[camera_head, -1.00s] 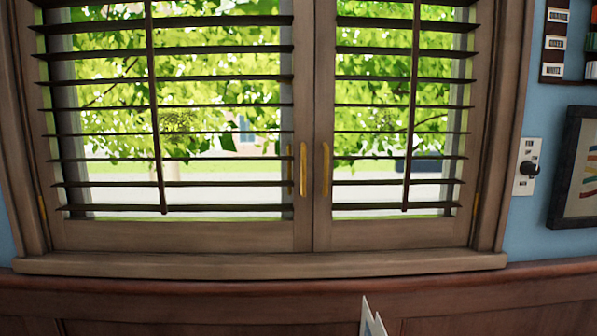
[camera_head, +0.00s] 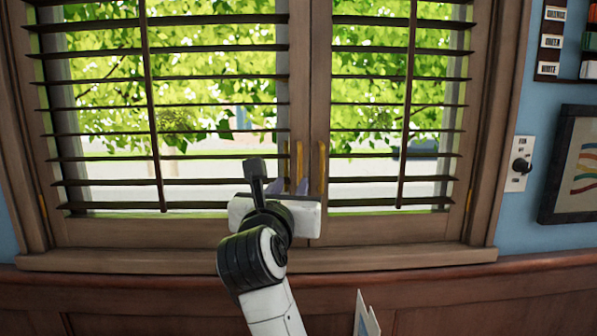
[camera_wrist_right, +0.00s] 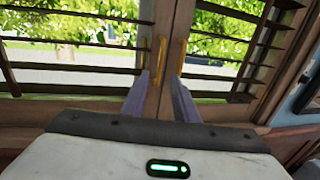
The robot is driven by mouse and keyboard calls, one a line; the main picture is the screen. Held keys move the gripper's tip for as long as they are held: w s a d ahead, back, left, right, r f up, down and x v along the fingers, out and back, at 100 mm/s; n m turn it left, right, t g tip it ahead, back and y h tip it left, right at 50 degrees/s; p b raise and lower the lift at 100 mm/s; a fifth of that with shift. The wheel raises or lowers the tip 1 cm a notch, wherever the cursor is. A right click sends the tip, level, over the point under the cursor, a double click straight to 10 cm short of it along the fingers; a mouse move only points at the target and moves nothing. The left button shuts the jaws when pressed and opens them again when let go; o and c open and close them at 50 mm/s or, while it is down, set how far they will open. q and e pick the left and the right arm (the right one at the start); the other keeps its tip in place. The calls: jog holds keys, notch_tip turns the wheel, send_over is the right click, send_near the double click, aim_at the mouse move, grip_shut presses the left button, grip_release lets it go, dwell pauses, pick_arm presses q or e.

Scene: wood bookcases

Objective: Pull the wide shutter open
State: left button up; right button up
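The wide shutter (camera_head: 180,232) is the left, broader louvred panel, and it stands closed beside the narrow shutter (camera_head: 390,230). Its upright brass handle (camera_head: 299,160) is near the middle seam and also shows in the right wrist view (camera_wrist_right: 162,55). My right gripper (camera_head: 290,186) is in front of the lower end of that handle. In the right wrist view its two grey fingers (camera_wrist_right: 160,77) are apart, with the handle showing between them and nothing held. I cannot tell whether they touch the shutter. My left gripper is not in view.
The narrow shutter's handle (camera_head: 323,168) is close to the right finger. A wooden sill (camera_head: 400,260) runs below the shutters. A switch plate (camera_head: 518,165) and a framed picture (camera_head: 575,170) are on the blue wall at the right.

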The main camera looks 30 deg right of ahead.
aim_at(299, 171)
jog(key=p+x, duration=0.1)
jog(key=x, duration=0.7)
jog(key=shift+w+d+p, duration=0.15)
jog(key=shift+d+p, duration=0.1)
jog(key=shift+p, duration=0.05)
jog(key=shift+w+d, duration=0.45)
jog(key=shift+w, duration=0.05)
grip_shut()
dwell(0.6)
